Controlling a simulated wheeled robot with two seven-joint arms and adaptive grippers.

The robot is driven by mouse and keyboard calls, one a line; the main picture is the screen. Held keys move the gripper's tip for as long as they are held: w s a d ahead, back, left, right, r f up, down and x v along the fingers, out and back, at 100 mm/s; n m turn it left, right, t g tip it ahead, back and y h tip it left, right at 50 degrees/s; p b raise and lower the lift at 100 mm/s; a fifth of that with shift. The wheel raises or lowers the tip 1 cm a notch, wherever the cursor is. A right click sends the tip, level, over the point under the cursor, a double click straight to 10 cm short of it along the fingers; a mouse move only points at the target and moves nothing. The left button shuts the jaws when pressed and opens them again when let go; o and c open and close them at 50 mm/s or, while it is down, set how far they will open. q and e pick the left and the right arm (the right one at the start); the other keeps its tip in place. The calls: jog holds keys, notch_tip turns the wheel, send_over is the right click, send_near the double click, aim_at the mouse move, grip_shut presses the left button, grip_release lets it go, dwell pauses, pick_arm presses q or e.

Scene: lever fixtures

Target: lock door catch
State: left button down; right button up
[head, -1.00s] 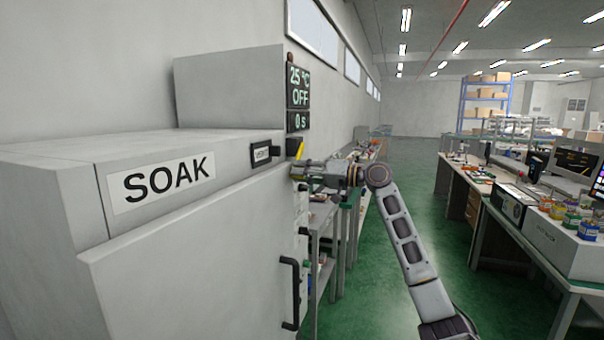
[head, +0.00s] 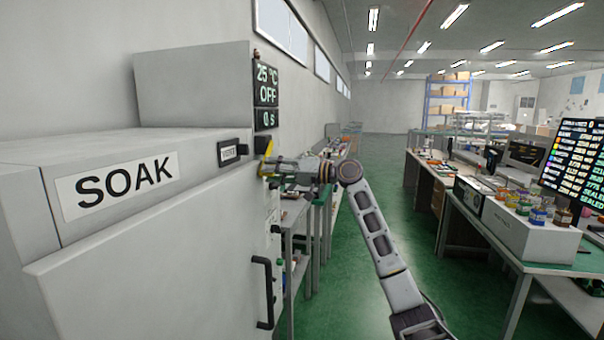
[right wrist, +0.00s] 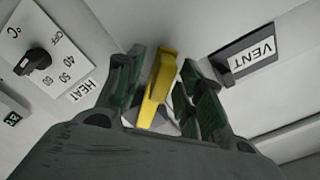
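The door catch is a yellow lever (head: 267,149) at the front edge of the grey SOAK cabinet (head: 190,225), beside a black block. My right gripper (head: 271,167) is at the lever, reaching in from the right. In the right wrist view the yellow lever (right wrist: 157,88) stands between the two dark fingers of my right gripper (right wrist: 166,78). The fingers are spread, with narrow gaps beside the lever; whether either finger touches it I cannot tell. My left gripper is not in view.
A black VENT switch (right wrist: 246,62) and a HEAT dial (right wrist: 37,61) flank the lever. A black door handle (head: 265,292) is below. The display (head: 266,92) reads 25 °C, OFF, 0 s. Benches stand at right; the green aisle between is clear.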

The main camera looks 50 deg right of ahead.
jog(key=v, duration=1.1)
jog(key=shift+s+d, duration=0.1)
dwell(0.5)
